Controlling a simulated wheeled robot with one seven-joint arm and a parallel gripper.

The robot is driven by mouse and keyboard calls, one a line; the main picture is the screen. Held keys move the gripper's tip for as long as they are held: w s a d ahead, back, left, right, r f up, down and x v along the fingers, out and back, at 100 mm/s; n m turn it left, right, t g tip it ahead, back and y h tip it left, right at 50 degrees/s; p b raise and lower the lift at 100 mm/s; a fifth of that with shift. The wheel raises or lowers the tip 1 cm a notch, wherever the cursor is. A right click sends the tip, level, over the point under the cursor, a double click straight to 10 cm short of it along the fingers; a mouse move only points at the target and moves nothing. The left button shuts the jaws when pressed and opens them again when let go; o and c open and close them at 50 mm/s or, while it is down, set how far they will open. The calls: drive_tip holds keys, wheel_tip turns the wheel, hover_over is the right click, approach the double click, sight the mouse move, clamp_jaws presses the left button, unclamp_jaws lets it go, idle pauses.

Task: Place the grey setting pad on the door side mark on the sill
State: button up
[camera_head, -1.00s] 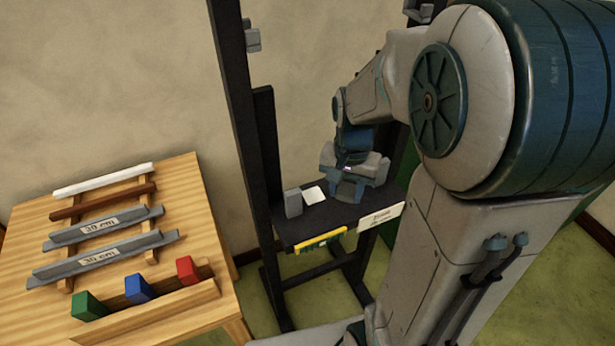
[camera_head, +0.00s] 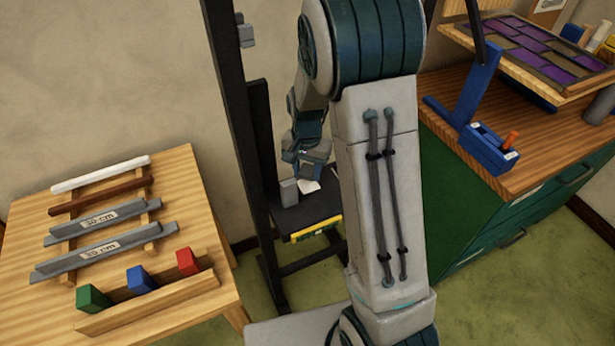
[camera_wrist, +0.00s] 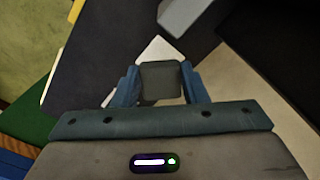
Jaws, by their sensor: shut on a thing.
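My gripper (camera_head: 308,170) is over the dark sill (camera_head: 305,214), partly behind my own arm in the head view. In the wrist view its blue fingers (camera_wrist: 161,88) are shut on the grey setting pad (camera_wrist: 161,78). A white square mark (camera_wrist: 158,48) lies on the sill beyond and partly under the pad in that view. The mark shows in the head view (camera_head: 308,186), just below my gripper. I cannot tell whether the pad touches the sill. The pad is not clearly visible in the head view.
A grey upright block (camera_head: 289,192) stands on the sill left of the mark. A black post (camera_head: 236,120) rises at left. A yellow strip (camera_head: 317,229) runs along the sill's front. A wooden table (camera_head: 190,220) holds bars and coloured blocks; a workbench (camera_head: 540,170) stands right.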

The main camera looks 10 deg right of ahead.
sight(307, 173)
drive_tip(key=shift+f+p, duration=0.3)
drive_tip(key=shift+f, duration=1.6)
drive_tip(key=shift+f, duration=0.15)
drive_tip(key=o, duration=1)
drive_tip(key=shift+c, duration=0.2)
